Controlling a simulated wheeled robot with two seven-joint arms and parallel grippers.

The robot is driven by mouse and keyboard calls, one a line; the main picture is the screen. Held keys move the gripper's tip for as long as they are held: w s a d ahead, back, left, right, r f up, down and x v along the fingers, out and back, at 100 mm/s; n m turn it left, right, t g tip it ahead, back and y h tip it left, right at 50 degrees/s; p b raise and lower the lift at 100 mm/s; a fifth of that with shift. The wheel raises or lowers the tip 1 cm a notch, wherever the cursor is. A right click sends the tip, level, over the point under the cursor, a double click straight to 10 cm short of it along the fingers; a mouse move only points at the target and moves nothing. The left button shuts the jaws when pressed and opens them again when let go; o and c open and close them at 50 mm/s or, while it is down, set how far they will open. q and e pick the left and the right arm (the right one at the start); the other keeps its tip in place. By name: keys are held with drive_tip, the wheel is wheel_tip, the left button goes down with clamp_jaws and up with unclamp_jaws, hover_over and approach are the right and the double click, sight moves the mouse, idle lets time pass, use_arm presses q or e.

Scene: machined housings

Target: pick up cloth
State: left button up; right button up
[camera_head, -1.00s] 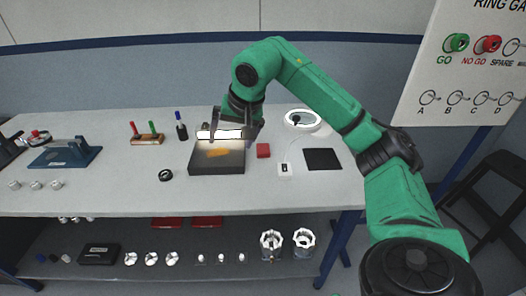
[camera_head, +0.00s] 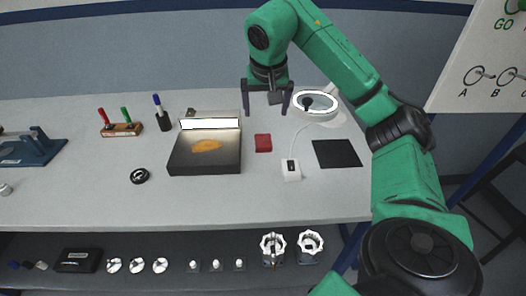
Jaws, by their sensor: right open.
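A small red square (camera_head: 263,143), which looks like a folded cloth, lies flat on the grey bench, just right of the dark open box. My right gripper (camera_head: 266,112) points down above the far part of the bench, behind the red cloth in the picture and apart from it. Its two dark fingers are spread wide with nothing between them. The red cloth is in full view. My left gripper is out of view.
The dark box (camera_head: 205,169) has a lit strip and an orange piece (camera_head: 207,145) inside. A ring-lamp magnifier (camera_head: 315,104) stands right of the gripper. A white switch box (camera_head: 291,170) and a black mat (camera_head: 337,154) lie nearer right. The bench's front middle is clear.

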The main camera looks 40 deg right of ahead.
sight(263, 142)
drive_tip(key=x, duration=1.6)
drive_tip(key=shift+a, duration=0.2)
drive_tip(key=c, duration=1.4)
